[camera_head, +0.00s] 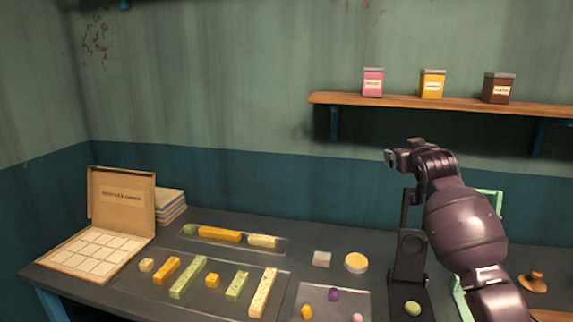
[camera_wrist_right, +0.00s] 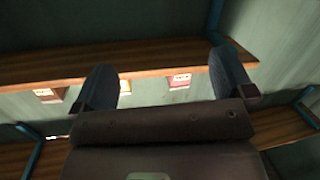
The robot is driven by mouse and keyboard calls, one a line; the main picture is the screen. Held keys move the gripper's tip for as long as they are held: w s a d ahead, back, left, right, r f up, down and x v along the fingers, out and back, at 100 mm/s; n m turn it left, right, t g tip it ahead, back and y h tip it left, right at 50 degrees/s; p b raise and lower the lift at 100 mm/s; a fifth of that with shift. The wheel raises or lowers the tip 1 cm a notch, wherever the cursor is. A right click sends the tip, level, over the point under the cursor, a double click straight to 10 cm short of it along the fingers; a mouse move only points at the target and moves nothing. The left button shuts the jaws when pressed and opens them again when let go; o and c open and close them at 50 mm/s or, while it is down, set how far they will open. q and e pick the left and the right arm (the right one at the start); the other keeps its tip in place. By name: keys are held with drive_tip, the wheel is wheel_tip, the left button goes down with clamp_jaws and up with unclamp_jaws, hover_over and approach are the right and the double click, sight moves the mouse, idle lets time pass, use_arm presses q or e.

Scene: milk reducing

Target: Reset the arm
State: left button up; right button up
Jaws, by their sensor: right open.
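My right arm rises from the lower right in the head view, and its gripper (camera_head: 396,156) is up in the air above the table, in front of the wall and left of and below the shelf's middle. In the right wrist view the two dark fingers of this gripper (camera_wrist_right: 168,90) stand wide apart with nothing between them. My left gripper is in neither view.
A wooden shelf (camera_head: 330,98) holds a pink, a yellow and a brown canister. The dark table (camera_head: 225,219) bears several coloured bars on a tray, an open box (camera_head: 150,198), a black stand (camera_head: 408,262) and small egg-like pieces. The air left of my gripper is clear.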

drive_tip(key=s+a+f+n+t+y, duration=0.1)
drive_tip(key=s+a+f, duration=0.1)
drive_tip(key=s+f, duration=0.8)
drive_tip(key=s+a+f+n+y, duration=0.1)
drive_tip(key=s+a+f, duration=0.2)
drive_tip(key=s+f, duration=0.7)
drive_tip(key=s+f+m+g+h, duration=0.1)
drive_tip(key=s+f+g, duration=0.4)
drive_tip(key=s+f, duration=2)
drive_tip(key=s+m, duration=0.1)
drive_tip(key=s, duration=0.2)
drive_tip(key=shift+s+d+f+g, duration=0.2)
drive_tip(key=shift+s+d+g, duration=0.2)
